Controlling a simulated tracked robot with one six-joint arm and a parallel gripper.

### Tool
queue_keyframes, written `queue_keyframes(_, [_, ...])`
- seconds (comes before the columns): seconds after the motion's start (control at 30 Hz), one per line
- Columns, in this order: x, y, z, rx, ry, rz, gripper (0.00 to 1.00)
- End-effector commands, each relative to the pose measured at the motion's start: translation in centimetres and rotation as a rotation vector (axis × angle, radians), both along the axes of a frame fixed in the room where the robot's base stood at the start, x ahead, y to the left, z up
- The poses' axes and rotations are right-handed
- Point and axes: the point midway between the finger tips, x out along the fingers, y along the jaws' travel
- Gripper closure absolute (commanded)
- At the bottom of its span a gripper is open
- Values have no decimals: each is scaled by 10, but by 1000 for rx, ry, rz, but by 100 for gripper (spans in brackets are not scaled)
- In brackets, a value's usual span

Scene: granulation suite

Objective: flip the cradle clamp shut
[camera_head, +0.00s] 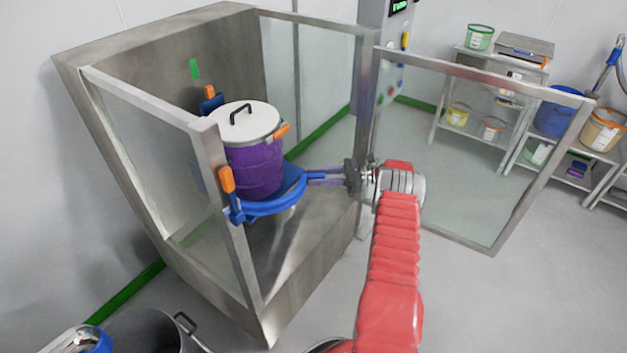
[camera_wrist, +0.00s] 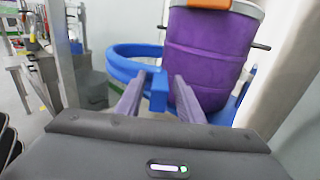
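A purple drum (camera_head: 254,168) with a white lid and black handle stands upright in a blue holder inside the glass-sided cabinet. The cradle clamp, a curved blue arm (camera_head: 277,207), lies at the drum's near right side. In the wrist view the clamp arm (camera_wrist: 120,68) bows out to the left, apart from the purple drum (camera_wrist: 208,50). Its blue end block (camera_wrist: 159,91) lies between my gripper's (camera_wrist: 160,84) purple fingers. My gripper (camera_head: 312,178) reaches in from the right. The fingers look open around the block; contact is unclear. The clamp's hinge is not clear.
Orange-handled blue fittings (camera_head: 228,182) stand at the holder's near left and back. A glass door (camera_head: 470,150) stands open to the right. Shelves with tubs (camera_head: 480,38) are behind it. A steel vessel (camera_head: 140,333) is at the lower left.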

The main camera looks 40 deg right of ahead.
Motion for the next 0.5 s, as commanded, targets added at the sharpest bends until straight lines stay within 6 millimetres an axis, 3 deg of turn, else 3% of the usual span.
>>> queue_keyframes(0.27, [-4,-7,0,1,-1,-2,66])
queue_keyframes(0.5, [-23,-34,-1,-1,0,-2,66])
